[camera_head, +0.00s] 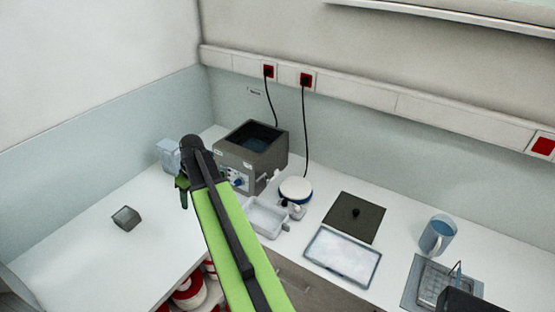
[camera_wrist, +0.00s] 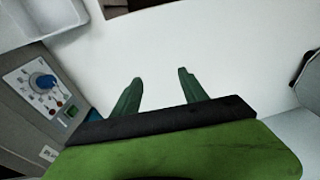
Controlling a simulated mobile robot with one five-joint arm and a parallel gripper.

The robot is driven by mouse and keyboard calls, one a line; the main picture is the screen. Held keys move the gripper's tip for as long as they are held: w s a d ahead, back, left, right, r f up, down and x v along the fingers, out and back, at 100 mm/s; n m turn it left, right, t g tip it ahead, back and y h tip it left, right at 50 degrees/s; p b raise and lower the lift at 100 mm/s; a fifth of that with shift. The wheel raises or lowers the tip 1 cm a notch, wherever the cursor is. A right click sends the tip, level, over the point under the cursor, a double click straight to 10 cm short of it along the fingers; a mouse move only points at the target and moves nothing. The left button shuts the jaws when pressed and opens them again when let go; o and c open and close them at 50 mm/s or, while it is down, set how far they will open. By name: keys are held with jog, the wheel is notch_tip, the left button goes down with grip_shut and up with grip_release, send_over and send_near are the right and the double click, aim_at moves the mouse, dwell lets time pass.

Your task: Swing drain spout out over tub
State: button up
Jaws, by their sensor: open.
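A white, open-topped tub (camera_head: 265,217) stands on the counter in front of the grey water bath (camera_head: 244,162). A pale container at the top left of the wrist view (camera_wrist: 45,12) is probably this tub. The bath's front panel, with a blue knob, shows at the left of the wrist view (camera_wrist: 44,88). My gripper (camera_head: 182,186) is beside the bath's front left, partly hidden by my own arm in the head view. Its green fingers are apart and empty in the wrist view (camera_wrist: 158,85), over bare white counter.
A small grey box (camera_head: 126,218) stands on the left counter. A clear container (camera_head: 168,153) is behind my gripper. A blue-rimmed white device (camera_head: 295,190), a dark lid (camera_head: 355,216), a shallow tray (camera_head: 342,257) and a blue mug (camera_head: 437,235) lie rightward. The left counter is mostly free.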

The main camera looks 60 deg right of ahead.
jog(key=s+d+r+p, duration=0.1)
jog(key=s+d+r, duration=0.1)
jog(key=d, duration=0.7)
jog(key=s+d+r+t+p, duration=0.1)
jog(key=s+d+r+p, duration=0.1)
jog(key=s+d, duration=0.3)
jog(key=s+d+r+t+p, duration=0.1)
jog(key=s+d+r, duration=0.2)
jog(key=d, duration=1.1)
jog(key=shift+s+r+h+p, duration=0.15)
jog(key=shift+r+h+p, duration=0.15)
jog(key=shift+p, duration=0.05)
jog(key=s+d, duration=0.9)
jog(key=d, duration=0.1)
jog(key=b, duration=1.7)
send_near(277, 170)
jog(key=shift+t+h, duration=0.3)
jog(key=x, duration=0.9)
jog(key=shift+s+a+f, duration=0.15)
jog(key=shift+a+f, duration=0.15)
jog(key=shift+a, duration=0.1)
jog(key=shift+r+p, duration=0.15)
jog(key=shift+p, duration=0.25)
grip_shut()
